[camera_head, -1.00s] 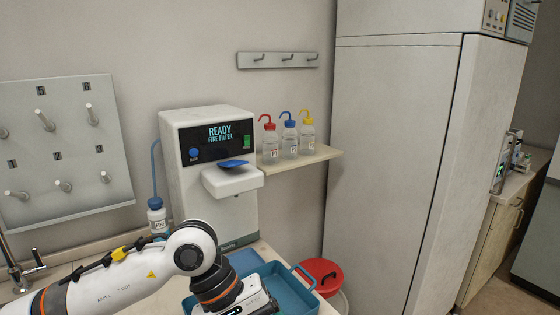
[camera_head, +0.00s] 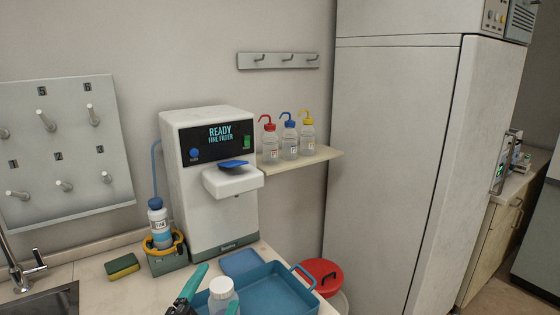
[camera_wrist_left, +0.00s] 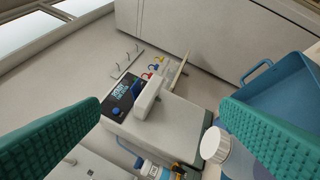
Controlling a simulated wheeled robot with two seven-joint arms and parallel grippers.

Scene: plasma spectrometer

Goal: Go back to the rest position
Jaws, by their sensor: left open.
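My left gripper (camera_head: 207,288) is at the bottom edge of the head view, with its teal fingers in front of the counter. In the left wrist view its two ridged fingers (camera_wrist_left: 162,108) are spread wide with nothing between their pads. A white-capped bottle (camera_head: 222,297) stands close by the fingers at the bottom of the head view. It also shows beside the right finger in the wrist view (camera_wrist_left: 217,146), partly covered by it. My right gripper is not in view.
A white machine (camera_head: 215,215) reading "READY" stands on the counter. A blue tray (camera_head: 285,283) is at its front right. A blue-capped bottle (camera_head: 158,222) sits in a holder at its left, near a sponge (camera_head: 122,266). Wash bottles (camera_head: 289,140) stand on a shelf. A red-lidded bin (camera_head: 322,275) is lower right.

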